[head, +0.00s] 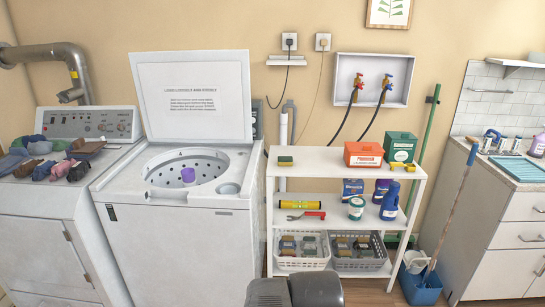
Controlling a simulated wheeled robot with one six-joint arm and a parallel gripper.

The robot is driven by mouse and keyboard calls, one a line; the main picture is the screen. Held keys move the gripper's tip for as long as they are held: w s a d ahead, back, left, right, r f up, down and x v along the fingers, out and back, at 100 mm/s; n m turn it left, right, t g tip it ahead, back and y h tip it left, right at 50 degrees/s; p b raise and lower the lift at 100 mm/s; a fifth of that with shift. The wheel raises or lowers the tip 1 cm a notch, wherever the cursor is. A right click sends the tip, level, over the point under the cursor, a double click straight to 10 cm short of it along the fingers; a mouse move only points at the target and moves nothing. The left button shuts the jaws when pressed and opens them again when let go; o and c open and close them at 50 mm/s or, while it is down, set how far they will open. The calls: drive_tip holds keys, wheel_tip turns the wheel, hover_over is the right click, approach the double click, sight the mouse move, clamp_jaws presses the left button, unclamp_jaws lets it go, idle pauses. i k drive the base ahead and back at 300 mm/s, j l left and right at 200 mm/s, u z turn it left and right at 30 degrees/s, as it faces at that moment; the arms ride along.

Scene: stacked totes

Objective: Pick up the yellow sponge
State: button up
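The yellow sponge (286,163) lies flat on the top board of the white shelf unit, near its left end. It looks small, with a dark green upper layer over a yellow one. Nothing covers it. Dark grey parts at the bottom middle of the head view look like my own arm links. My gripper's fingers do not show.
The white shelf unit (328,160) also holds an orange tin (363,154) and a green tin (400,147). The top board is clear right of the sponge. An open washing machine (185,240) stands left, with its lid up. A blue bucket (420,286) stands right.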

sight(282, 161)
drive_tip(key=i+l+u, duration=0.3)
drive_tip(key=i+l, duration=0.25)
drive_tip(key=i, duration=0.35)
drive_tip(key=i+l+u, duration=0.35)
drive_tip(key=i+l, duration=0.45)
drive_tip(key=i, duration=0.1)
